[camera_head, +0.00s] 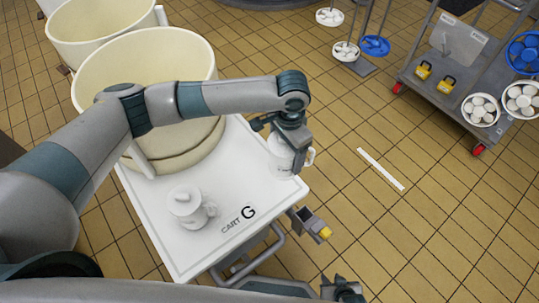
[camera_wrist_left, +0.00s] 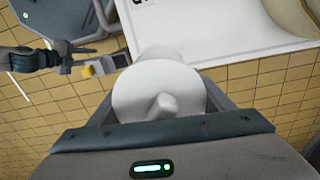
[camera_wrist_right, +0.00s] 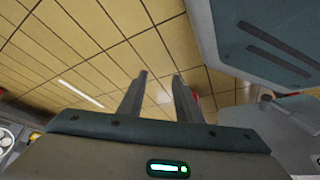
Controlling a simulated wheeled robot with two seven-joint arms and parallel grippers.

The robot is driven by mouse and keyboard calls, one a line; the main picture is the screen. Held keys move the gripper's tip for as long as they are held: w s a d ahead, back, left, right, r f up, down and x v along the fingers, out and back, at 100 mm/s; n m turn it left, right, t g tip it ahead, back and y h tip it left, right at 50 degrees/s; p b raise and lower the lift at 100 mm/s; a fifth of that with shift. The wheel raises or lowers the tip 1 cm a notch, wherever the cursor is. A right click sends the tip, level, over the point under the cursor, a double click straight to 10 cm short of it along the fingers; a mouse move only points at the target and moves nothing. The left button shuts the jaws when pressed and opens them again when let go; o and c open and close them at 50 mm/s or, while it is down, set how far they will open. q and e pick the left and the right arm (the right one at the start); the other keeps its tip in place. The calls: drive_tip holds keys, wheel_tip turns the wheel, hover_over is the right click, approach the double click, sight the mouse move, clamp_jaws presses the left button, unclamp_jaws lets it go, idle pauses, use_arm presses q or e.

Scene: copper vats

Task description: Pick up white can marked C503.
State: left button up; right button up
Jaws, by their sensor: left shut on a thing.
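My left gripper (camera_head: 288,146) is shut on a white lidded can (camera_head: 281,160) with a side handle, at the cart's right corner in the head view. In the left wrist view the can's round lid and knob (camera_wrist_left: 158,92) fill the space between the fingers. Whether its base touches the cart top is hidden. A second white lidded can (camera_head: 186,206) stands upright on the cart, left of it. I cannot read a C503 mark on either can. My right gripper (camera_head: 345,287) is at the bottom edge; in the right wrist view its fingers (camera_wrist_right: 158,88) are apart and empty.
The white cart top marked G (camera_head: 205,250) carries the cans; a large cream vat (camera_head: 145,62) is behind. A small grey box with a yellow end (camera_head: 308,222) is at the cart's edge. A grey trolley (camera_head: 450,70) stands at far right.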

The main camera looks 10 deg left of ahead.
use_arm(q)
drive_tip(key=shift+s+d+r, duration=0.1)
drive_tip(key=shift+d+r, duration=0.25)
drive_tip(key=shift+d, duration=0.2)
drive_tip(key=shift+s+d+r, duration=0.1)
drive_tip(key=shift+d+r, duration=0.25)
drive_tip(key=shift+d, duration=0.2)
